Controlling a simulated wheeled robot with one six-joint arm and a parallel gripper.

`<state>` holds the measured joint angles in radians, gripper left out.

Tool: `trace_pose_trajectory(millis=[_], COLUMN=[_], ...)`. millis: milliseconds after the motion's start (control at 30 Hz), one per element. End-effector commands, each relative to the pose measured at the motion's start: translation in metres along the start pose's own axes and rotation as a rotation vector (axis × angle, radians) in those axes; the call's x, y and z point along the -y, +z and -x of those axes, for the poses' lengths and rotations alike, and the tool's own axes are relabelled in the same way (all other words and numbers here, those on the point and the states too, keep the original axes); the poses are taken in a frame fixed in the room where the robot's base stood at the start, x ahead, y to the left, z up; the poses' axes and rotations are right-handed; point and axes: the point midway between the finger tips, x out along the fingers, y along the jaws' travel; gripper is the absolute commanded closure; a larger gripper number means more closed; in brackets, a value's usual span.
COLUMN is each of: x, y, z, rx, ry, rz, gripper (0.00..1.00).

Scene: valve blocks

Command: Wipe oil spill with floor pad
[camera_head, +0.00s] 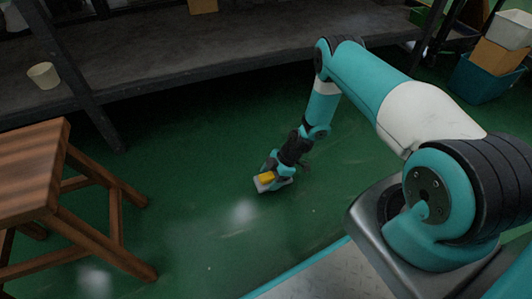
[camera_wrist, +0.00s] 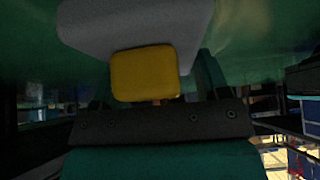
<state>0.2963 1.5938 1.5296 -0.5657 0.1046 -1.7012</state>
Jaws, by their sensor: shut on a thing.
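The floor pad (camera_head: 262,187) is a flat light-grey pad with a yellow block-shaped handle (camera_head: 267,177) on top. My gripper (camera_head: 272,172) is shut on the pad's yellow handle and holds it down at the green floor in the middle of the head view. In the wrist view the grey pad (camera_wrist: 135,25) fills the top and the yellow handle (camera_wrist: 144,73) sits between the jaws. I cannot tell whether the pad touches the floor. No clear oil patch stands out; the floor (camera_head: 190,190) shows only pale shiny spots, which look like reflections.
A wooden stool (camera_head: 50,170) stands at the left. A dark shelf (camera_head: 180,70) runs along the back, with a cream cup (camera_head: 44,75) on it. A teal bin (camera_head: 480,80) with boxes stands at the back right. The green floor around my gripper is clear.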

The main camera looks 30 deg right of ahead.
Motion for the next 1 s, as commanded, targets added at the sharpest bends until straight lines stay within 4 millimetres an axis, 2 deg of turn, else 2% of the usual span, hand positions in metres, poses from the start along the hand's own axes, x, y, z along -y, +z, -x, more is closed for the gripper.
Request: trace_pose_trajectory(millis=[33,300,667,767,867,967,1000], x=[0.000,0.000,0.000,-0.003,-0.013,-0.026,-0.032], y=[-0.006,-0.022,-0.022,-0.027,-0.041,-0.067,-0.080], z=[0.007,0.021,0.021,0.029,0.056,0.103,0.126], rx=[0.000,0.000,0.000,0.000,0.000,-0.001,-0.001], ry=[0.000,-0.004,-0.005,0.014,0.082,0.208,0.271], rz=[0.002,0.009,0.009,-0.017,-0.120,-0.312,-0.407], gripper=[0.57,0.57,0.57,0.57,0.57,0.57,0.57])
